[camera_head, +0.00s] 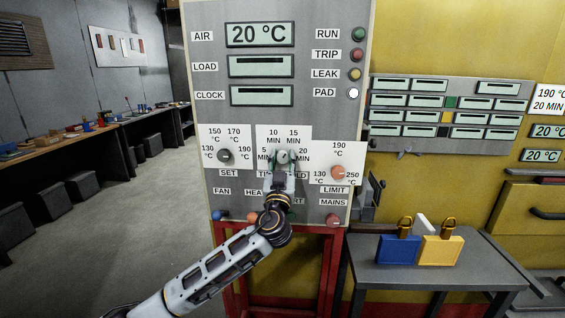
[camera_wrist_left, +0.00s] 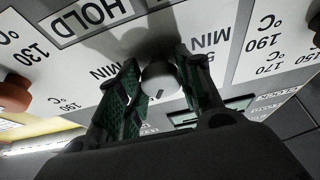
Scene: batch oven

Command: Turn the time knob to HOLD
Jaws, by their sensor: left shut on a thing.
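The time knob (camera_head: 284,156) is a round grey knob on the white dial plate marked 5, 10, 15 and 20 MIN. My left gripper (camera_head: 283,161) reaches it from below. In the left wrist view, the knob (camera_wrist_left: 160,83) sits between the two green-padded fingers, which are shut on it. That view is upside down, and the knob's dark mark points roughly to the panel's top, between the 10 and 15 MIN side. The HOLD label (camera_wrist_left: 91,17) lies at the dial's lower right on the panel, partly hidden in the head view. My right gripper is out of view.
The set knob (camera_head: 225,156) is left of the dial and the orange limit knob (camera_head: 338,173) is right. Coloured buttons line the panel's lower edge. A grey table (camera_head: 430,281) with blue and yellow padlocks stands at right.

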